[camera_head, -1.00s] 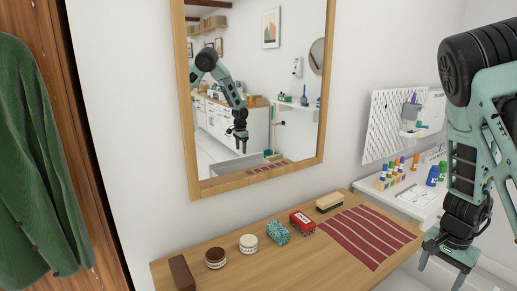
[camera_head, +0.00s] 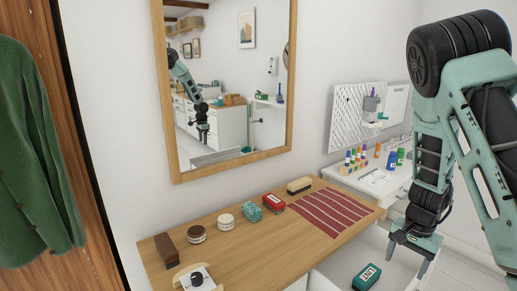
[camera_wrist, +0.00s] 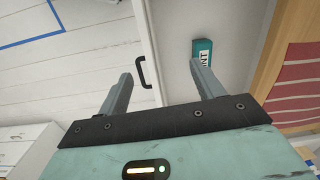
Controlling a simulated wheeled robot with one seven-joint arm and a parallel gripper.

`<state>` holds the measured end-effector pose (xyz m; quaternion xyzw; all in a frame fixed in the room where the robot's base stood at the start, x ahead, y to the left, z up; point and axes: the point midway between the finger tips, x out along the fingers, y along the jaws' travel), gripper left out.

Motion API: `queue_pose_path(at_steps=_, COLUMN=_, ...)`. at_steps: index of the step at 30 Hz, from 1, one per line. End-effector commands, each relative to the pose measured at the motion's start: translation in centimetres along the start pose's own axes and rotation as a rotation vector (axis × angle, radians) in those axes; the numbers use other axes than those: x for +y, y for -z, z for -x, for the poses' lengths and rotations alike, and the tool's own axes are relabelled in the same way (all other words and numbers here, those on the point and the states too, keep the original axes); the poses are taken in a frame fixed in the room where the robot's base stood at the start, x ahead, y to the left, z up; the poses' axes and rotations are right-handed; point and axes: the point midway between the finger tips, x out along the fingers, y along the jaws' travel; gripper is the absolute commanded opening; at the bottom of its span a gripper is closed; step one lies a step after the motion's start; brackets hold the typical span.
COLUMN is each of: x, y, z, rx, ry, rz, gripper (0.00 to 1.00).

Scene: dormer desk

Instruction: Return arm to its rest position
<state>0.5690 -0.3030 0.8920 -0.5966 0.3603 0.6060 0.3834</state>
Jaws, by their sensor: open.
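My gripper (camera_head: 407,262) hangs at the right of the head view, pointing down, with its two fingers apart and nothing between them. It is in front of the desk's right end, above or beside an open white drawer. In the wrist view the fingers of my gripper (camera_wrist: 162,72) are spread and empty. A teal box with white letters (camera_head: 367,277) lies in the drawer, below and left of the gripper. It also shows in the wrist view (camera_wrist: 203,48), partly behind the right finger. The drawer's black handle (camera_wrist: 142,72) shows between the fingers.
The wooden desk (camera_head: 262,243) holds a brown block, two round tins, a teal sponge-like item, a red box (camera_head: 273,203), a brush (camera_head: 299,185) and a red striped mat (camera_head: 328,212). A mirror hangs behind. A white side table (camera_head: 383,180) holds several bottles.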

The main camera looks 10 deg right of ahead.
Motion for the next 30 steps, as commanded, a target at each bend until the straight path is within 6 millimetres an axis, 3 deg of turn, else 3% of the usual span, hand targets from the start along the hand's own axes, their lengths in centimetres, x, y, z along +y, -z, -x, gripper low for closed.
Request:
queue_pose_path(at_steps=7, x=-3.2, y=-4.0, z=0.9, rx=-0.045, ry=0.037, rz=0.132, gripper=0.67)
queue_pose_path(at_steps=11, x=-5.3, y=-7.5, z=1.8, rx=-0.078, ry=0.061, rz=0.245, gripper=0.67)
queue_pose_path(at_steps=16, x=-8.2, y=-14.1, z=3.6, rx=-0.128, ry=0.095, rz=0.462, gripper=0.67)
queue_pose_path(at_steps=20, x=-9.5, y=-22.2, z=6.0, rx=-0.165, ry=0.118, rz=0.750, gripper=0.67)
queue_pose_path(at_steps=21, x=-9.4, y=-25.1, z=6.9, rx=-0.170, ry=0.120, rz=0.862, gripper=0.67)
queue_pose_path(at_steps=25, x=-7.1, y=-33.4, z=9.3, rx=-0.153, ry=0.104, rz=1.235, gripper=0.67)
queue_pose_path(at_steps=27, x=-5.3, y=-36.5, z=10.2, rx=-0.124, ry=0.084, rz=1.412, gripper=0.67)
queue_pose_path(at_steps=30, x=-2.9, y=-39.2, z=11.0, rx=-0.073, ry=0.054, rz=1.605, gripper=0.67)
